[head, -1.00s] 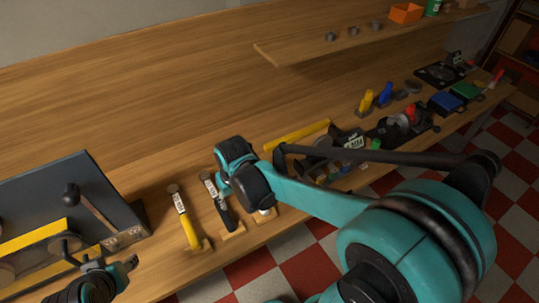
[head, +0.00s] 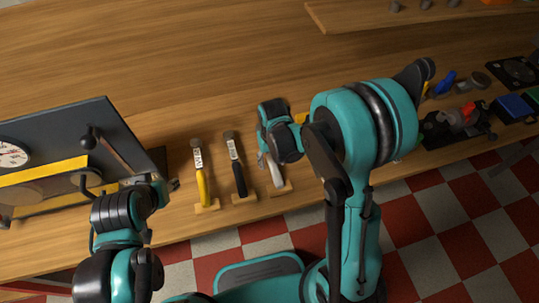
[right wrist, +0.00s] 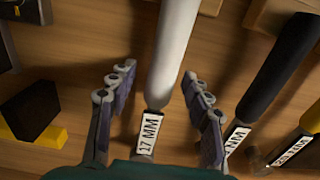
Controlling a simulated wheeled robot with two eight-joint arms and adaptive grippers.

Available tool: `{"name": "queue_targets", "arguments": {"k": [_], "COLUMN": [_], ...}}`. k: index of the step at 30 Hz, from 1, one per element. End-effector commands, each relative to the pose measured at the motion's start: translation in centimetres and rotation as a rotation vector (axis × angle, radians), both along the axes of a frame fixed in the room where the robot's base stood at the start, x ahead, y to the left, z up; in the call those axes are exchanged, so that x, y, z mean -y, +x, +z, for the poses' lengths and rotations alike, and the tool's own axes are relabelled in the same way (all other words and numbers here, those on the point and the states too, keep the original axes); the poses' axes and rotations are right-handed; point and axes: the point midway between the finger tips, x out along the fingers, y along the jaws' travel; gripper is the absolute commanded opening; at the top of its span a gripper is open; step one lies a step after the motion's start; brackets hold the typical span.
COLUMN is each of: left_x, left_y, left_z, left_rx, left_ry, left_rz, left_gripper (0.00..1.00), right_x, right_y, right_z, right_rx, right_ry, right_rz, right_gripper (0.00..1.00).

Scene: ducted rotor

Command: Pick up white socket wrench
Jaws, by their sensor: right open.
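The white socket wrench (head: 276,176) lies on the wooden bench at the right end of a row of three wrenches. In the right wrist view its white handle (right wrist: 175,50) runs down to a "17 MM" label. My right gripper (right wrist: 160,82) is open, with one finger on each side of the wrench and a gap on both sides. In the head view the right gripper (head: 266,160) is over the wrench's upper part and hides it. My left gripper (head: 165,186) is by the dark panel at the left; its jaw opening is unclear.
A black wrench (head: 237,172) and a yellow wrench (head: 203,184) lie to the left on wooden rests. The dark panel (head: 60,140) with a gauge stands at the far left. Blue and red items lie at the right. A raised shelf (head: 420,18) is at the back.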

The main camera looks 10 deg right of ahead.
Motion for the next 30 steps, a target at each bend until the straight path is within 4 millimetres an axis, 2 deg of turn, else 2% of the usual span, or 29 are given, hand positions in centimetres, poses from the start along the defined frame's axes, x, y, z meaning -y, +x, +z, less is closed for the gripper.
{"name": "queue_targets", "arguments": {"k": [7,8,13,14,25,30], "left_x": [0.0,0.0,0.0,0.0,0.0,0.0], "left_y": [0.0,0.0,0.0,0.0,0.0,0.0], "left_z": [0.0,0.0,0.0,0.0,0.1,0.8], "left_rx": [0.0,0.0,0.0,0.0,0.0,0.0], "left_ry": [0.0,0.0,0.0,0.0,0.0,0.0], "left_rz": [0.0,0.0,0.0,0.0,0.0,0.0], "left_gripper": [0.4,0.4,0.4,0.4,0.4,0.4], "right_x": [0.0,0.0,0.0,0.0,0.0,0.0], "right_y": [0.0,0.0,0.0,0.0,0.0,0.0], "right_z": [-0.3,-0.3,-0.3,-0.3,0.0,1.5], "right_rx": [0.0,0.0,0.0,0.0,0.001,0.001], "right_ry": [0.0,0.0,0.0,0.0,0.0,0.0], "right_rz": [0.0,0.0,0.0,0.0,0.0,0.0], "right_gripper": [0.49,0.47,0.02,0.0,0.0,0.0]}}
